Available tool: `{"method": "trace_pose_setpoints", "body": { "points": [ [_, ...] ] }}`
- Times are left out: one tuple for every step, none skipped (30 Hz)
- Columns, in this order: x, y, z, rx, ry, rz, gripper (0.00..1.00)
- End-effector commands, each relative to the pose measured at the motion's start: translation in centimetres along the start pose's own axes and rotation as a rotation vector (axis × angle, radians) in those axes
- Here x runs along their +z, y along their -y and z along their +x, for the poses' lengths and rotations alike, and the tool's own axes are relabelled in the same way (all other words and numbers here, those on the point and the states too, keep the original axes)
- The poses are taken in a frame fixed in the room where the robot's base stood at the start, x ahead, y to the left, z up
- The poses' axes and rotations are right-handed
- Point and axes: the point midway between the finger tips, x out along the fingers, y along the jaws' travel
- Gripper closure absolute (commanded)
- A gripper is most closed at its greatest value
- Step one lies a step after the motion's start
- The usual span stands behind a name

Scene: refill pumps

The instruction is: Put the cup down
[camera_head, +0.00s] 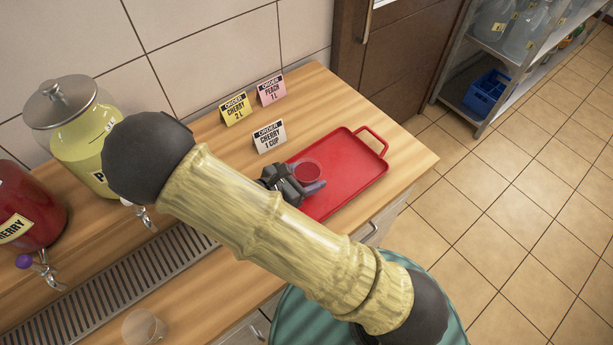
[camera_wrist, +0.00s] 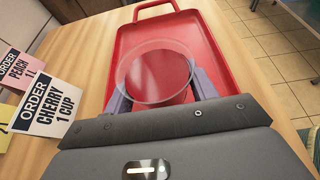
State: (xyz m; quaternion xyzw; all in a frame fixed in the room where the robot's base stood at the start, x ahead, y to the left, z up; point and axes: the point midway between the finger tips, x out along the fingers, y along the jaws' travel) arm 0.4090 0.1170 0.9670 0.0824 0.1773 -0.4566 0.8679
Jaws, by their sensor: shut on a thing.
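The clear cup (camera_head: 308,171) is in my gripper over the left part of the red tray (camera_head: 352,175). It seems to hold red liquid, though the red tray behind makes this hard to tell. In the wrist view the cup (camera_wrist: 156,75) is upright between the two purple-grey fingers of my gripper (camera_wrist: 160,95), which is shut on it. The tray (camera_wrist: 210,45) lies beneath and beyond the cup. I cannot tell whether the cup's base touches the tray. My arm hides part of the tray's near left side in the head view.
Order cards stand left of the tray: cherry 1 cup (camera_head: 269,136), cherry 2 L (camera_head: 235,109) and peach 1 L (camera_head: 271,89). A yellow dispenser (camera_head: 75,135) and a red cherry dispenser (camera_head: 25,205) stand at left. Another clear cup (camera_head: 142,327) stands near the drip grate (camera_head: 120,285). The tray's right half is clear.

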Motion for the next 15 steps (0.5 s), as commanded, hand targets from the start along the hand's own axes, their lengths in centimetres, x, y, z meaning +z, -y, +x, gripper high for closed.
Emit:
{"method": "trace_pose_setpoints", "body": {
  "points": [
    [-0.41,0.0,0.22,-0.001,0.002,-0.001,0.74],
    [-0.58,-0.02,0.28,0.0,0.001,0.0,0.74],
    [-0.74,-0.03,0.34,0.0,0.001,0.001,0.74],
    [-0.8,-0.03,0.36,0.0,0.0,0.001,0.74],
    [-0.83,-0.03,0.38,0.0,0.0,0.001,0.74],
    [-0.84,-0.03,0.38,0.0,-0.001,0.001,0.74],
    [-0.84,-0.02,0.39,0.0,-0.001,0.002,0.74],
    [-0.84,-0.01,0.41,-0.001,-0.002,0.002,0.74],
    [-0.84,0.01,0.43,-0.001,-0.002,0.002,0.74],
    [-0.87,0.02,0.45,-0.002,-0.003,0.002,0.41],
    [-0.86,0.03,0.47,-0.002,-0.003,0.002,0.35],
    [-0.85,0.04,0.49,-0.003,-0.003,0.002,0.28],
    [-0.84,0.04,0.5,-0.003,-0.002,0.002,0.22],
    [-0.83,0.04,0.51,-0.003,-0.002,0.002,0.22],
    [-0.82,0.05,0.51,-0.004,-0.002,0.002,0.22]
  ]
}}
